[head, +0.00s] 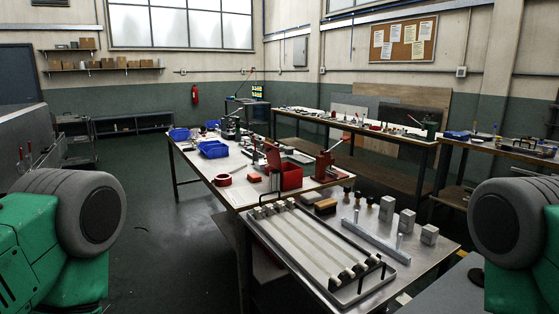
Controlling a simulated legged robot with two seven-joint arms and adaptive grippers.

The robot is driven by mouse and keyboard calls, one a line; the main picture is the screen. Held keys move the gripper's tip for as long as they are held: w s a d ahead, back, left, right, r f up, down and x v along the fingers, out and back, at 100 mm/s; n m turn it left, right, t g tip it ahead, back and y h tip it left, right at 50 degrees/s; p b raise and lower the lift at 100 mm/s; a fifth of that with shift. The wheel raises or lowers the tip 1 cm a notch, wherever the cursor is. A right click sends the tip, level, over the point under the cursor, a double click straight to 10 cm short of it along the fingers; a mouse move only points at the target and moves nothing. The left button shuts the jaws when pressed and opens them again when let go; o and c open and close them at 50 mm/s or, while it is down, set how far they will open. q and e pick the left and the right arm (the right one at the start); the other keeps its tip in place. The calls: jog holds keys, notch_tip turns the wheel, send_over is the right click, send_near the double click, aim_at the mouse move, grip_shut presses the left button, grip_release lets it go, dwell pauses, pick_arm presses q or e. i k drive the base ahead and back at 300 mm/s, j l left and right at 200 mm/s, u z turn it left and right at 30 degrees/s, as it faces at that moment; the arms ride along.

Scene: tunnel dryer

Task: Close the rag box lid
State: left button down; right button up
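A red box (289,178) stands on the long workbench (240,192), near the middle of the view. A red upright piece at its back left could be a raised lid, but it is too small to tell. No other thing in view is clearly a rag box. Neither of my grippers is in view. Only the upper parts of my two arms show, at the left and right edges.
A metal tray with long pale bars (313,248) lies on the nearer table, with grey blocks (407,222) to its right. Blue bins (213,149) and a red tape roll (223,180) are on the workbench.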

aim_at(273, 155)
jog(key=i+j+z, duration=0.15)
jog(key=z, duration=0.25)
jog(key=i+j+z, duration=0.15)
jog(key=j+z, duration=0.3)
jog(key=i+j+z, duration=0.1)
jog(key=z, duration=0.3)
